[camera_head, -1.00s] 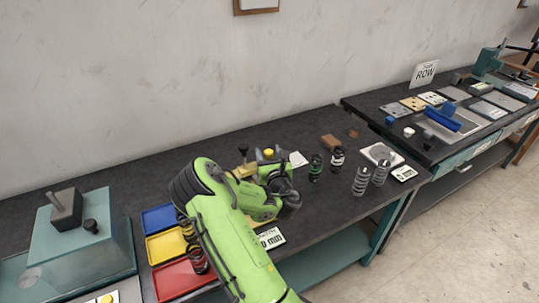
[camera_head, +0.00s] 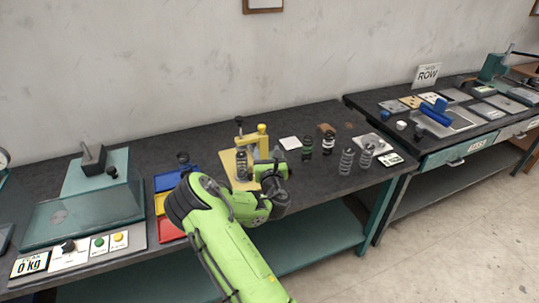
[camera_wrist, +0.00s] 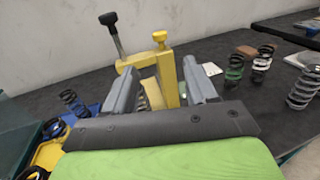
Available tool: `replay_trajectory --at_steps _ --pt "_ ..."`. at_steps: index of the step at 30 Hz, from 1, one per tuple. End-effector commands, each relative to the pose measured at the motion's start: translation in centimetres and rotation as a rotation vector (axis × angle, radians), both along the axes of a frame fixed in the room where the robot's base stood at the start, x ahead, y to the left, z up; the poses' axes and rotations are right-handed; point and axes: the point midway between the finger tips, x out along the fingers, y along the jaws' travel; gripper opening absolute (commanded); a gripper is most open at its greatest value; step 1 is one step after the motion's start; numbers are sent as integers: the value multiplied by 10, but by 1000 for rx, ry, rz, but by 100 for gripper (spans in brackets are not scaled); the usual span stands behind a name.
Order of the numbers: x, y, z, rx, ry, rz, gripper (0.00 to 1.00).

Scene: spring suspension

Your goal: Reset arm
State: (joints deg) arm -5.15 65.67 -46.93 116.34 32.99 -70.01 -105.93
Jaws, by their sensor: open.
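My green arm reaches over the front edge of the dark workbench in the head view. My gripper (camera_wrist: 160,90) is open in the wrist view, with its two grey fingers apart. Beyond and between the fingers is a yellow fixture (camera_wrist: 168,75) with a black-handled lever; a spring shows partly behind the left finger. In the head view the yellow fixture (camera_head: 240,160) stands behind my wrist, with a spring (camera_head: 241,164) on it. I see nothing held between the fingers.
Blue, yellow and red trays (camera_head: 178,178) lie left of my arm, partly hidden by it. Several springs (camera_head: 346,161) stand on the right. A teal machine (camera_head: 98,190) is at left. A second bench (camera_head: 440,155) stands further right.

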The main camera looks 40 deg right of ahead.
Motion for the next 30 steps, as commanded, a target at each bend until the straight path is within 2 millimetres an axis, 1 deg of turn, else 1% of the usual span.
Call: replay_trajectory --at_steps 10,12,14,17,18,19,20,21,23,24,26,27,29,30 --pt "0 0 0 1 -1 0 56" --pt "-3 -3 5 40 -27 -23 56" --pt "-9 -8 15 144 -96 -81 56" --pt "-31 -14 34 471 -296 -241 56" --pt "-41 -12 39 630 -383 -310 56" --pt "-48 -8 41 750 -443 -360 56" --pt "-54 -3 43 868 -501 -405 56" --pt "-63 7 45 1022 -570 -466 56" --pt "-74 28 49 1250 -659 -548 56" --pt "-82 45 53 1394 -706 -603 56" --pt "-94 75 59 1603 -757 -683 56" --pt "-104 97 65 1733 -780 -737 56" --pt "-121 132 75 1913 -794 -820 56" --pt "-134 155 81 2019 -791 -878 56"
